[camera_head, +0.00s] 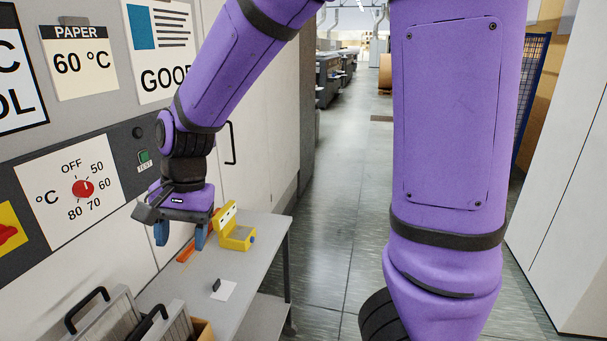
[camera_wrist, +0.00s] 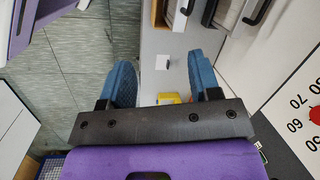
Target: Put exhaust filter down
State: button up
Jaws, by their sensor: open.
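My gripper (camera_head: 181,234) is open and empty, with its two blue fingers pointing down above the grey bench. A grey framed panel with a black handle (camera_head: 102,318), which looks like a filter, stands at the lower left of the head view. A second such panel (camera_head: 172,330) is beside it. I cannot tell which is the exhaust filter. Both stand apart from my gripper, and their lower parts are cut off.
The bench (camera_head: 265,243) also bears a yellow device (camera_head: 237,236), an orange-red bar (camera_head: 186,252) and a small black object (camera_head: 216,285) on a white card. A cabinet wall with a red temperature dial (camera_head: 83,188) is close on the left. Open floor (camera_head: 325,240) lies right of the bench.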

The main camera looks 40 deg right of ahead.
jog(key=s+d+r+n+t+h, duration=0.2)
jog(key=s+d+r+n+t, duration=0.3)
jog(key=s+d+r, duration=0.7)
jog(key=shift+s+d+r+n+h, duration=0.3)
jog(key=shift+s+d+n, duration=0.95)
jog(key=shift+s, duration=0.8)
